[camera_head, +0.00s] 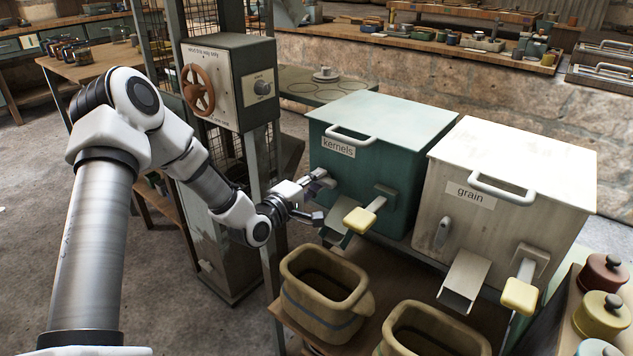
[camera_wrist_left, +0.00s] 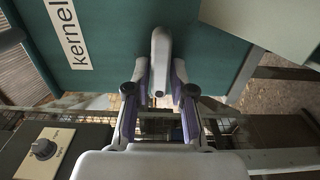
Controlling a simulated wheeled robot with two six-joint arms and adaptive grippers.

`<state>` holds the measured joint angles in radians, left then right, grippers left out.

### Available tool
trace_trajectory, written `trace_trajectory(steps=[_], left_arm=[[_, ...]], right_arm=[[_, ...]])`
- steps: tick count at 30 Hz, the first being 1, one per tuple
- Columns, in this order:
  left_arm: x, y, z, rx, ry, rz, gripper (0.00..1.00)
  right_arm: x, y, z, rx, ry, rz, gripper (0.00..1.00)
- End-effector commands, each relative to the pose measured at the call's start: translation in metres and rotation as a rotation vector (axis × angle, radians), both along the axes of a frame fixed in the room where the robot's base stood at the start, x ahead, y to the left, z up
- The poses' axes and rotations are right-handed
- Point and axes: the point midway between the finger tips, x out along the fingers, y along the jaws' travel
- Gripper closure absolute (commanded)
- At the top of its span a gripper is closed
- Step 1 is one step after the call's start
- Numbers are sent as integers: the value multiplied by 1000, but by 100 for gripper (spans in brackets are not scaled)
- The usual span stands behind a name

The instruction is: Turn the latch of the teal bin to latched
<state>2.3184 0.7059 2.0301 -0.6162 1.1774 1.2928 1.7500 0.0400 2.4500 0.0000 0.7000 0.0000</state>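The teal bin (camera_head: 370,150), labelled "kernels", stands upright in the middle of the head view. It fills the top of the left wrist view (camera_wrist_left: 105,75). Its latch is a grey lever (camera_wrist_left: 160,60) on the front face, seen clearly only in the left wrist view; my gripper mostly hides it in the head view. My left gripper (camera_head: 319,197) is at the bin's front, left of the yellow-ended handle. Its fingers (camera_wrist_left: 160,88) are apart, one on each side of the lever, with little room between pads and lever. My right gripper is not in view.
A white bin (camera_head: 465,220) labelled "grain", with its own latch and chute, stands right of the teal bin. An ochre tub (camera_head: 300,300) stands below my left gripper. A post and control box (camera_head: 235,80) with a wheel stand close to my left arm.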

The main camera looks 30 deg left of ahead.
Motion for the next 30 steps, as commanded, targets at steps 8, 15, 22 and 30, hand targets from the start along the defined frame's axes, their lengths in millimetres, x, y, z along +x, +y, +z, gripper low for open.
trace_trajectory(steps=[8, 15, 22, 30], left_arm=[[0, 0, 0, 0, 0, 0, 57], [-16, 3, 0, -4, 0, 3, 57], [-57, 6, 0, -8, 0, 4, 57], [-75, 6, 0, 0, 0, 0, 57]], right_arm=[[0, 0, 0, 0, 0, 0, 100], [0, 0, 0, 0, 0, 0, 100], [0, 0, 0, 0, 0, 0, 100], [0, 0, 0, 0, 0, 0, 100]])
